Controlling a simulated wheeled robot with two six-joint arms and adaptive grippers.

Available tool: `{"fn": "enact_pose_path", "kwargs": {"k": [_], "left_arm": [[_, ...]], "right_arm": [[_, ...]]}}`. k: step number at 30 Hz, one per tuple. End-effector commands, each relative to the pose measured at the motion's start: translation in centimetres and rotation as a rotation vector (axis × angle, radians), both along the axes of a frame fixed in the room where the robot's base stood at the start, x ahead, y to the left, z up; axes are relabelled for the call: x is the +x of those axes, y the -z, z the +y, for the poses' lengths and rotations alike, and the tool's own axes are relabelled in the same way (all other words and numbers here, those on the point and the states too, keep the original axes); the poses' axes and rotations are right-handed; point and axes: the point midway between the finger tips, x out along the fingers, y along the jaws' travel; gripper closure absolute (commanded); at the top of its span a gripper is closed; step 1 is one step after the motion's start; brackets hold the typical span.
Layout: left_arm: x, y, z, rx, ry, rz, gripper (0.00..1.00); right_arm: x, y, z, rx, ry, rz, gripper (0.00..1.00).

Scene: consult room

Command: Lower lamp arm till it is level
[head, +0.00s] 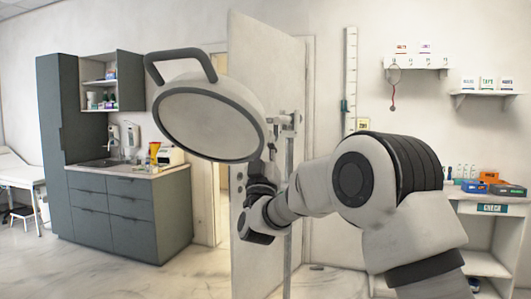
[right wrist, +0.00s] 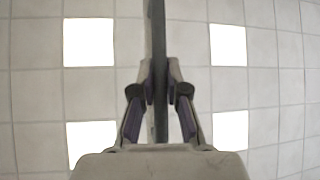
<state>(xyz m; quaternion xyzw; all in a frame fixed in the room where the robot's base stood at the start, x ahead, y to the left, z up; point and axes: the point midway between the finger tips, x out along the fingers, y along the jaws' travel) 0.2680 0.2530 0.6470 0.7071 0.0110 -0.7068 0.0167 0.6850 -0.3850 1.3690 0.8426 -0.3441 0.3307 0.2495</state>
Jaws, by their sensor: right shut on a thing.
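The lamp has a round pale head (head: 212,122) with a dark rim, facing me and tilted, with a dark loop handle (head: 180,58) on top. It stands in front of a pale upright pole (head: 288,180) with a bracket near its top. My right gripper (head: 262,186) is just below and right of the lamp head. In the right wrist view its fingers (right wrist: 160,95) are closed on a narrow dark bar (right wrist: 160,40) of the lamp. The lamp arm behind the head is mostly hidden, so its angle cannot be told. My left gripper is not in view.
A pale door (head: 258,70) stands open behind the lamp. Grey cabinets with a sink counter (head: 130,170) are at the left. Wall shelves (head: 415,67) and a side unit (head: 490,208) with boxes are at the right. The floor at the front left is clear.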

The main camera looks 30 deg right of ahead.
Motion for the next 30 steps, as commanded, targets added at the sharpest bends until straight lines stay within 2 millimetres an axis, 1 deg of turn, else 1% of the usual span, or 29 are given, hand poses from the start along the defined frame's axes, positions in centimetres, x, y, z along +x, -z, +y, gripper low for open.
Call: {"fn": "enact_pose_path", "kwargs": {"k": [1, 11, 12, 13, 14, 21, 24, 26, 29, 30], "left_arm": [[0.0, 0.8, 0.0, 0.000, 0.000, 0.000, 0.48], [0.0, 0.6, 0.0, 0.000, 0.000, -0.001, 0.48], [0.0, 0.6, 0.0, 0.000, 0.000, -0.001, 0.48], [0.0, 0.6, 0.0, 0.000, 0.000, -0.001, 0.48], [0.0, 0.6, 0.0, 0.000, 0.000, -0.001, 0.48], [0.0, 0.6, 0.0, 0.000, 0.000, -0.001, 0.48], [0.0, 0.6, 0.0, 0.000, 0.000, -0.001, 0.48], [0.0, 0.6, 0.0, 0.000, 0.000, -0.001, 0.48], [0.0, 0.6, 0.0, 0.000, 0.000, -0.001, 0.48], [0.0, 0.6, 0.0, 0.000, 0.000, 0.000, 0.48]], "right_arm": [[0.2, 1.1, -0.1, -0.004, 0.000, 0.004, 1.00], [0.2, 0.9, -0.1, -0.012, 0.000, -0.001, 1.00], [0.2, 0.9, -0.1, -0.012, 0.000, -0.001, 0.76], [0.2, 0.8, -0.1, -0.012, 0.000, -0.001, 0.66], [0.2, 0.8, -0.1, -0.012, 0.000, -0.002, 0.61], [0.1, 0.6, -0.1, -0.013, 0.000, -0.006, 0.61], [-0.1, 0.9, 0.1, -0.013, 0.000, -0.006, 0.61], [-0.4, 1.4, 0.3, -0.013, -0.001, -0.004, 0.61], [-1.4, 2.8, 1.1, -0.014, 0.000, -0.002, 0.61], [-1.9, 3.6, 1.6, -0.013, -0.001, -0.001, 0.61]]}}
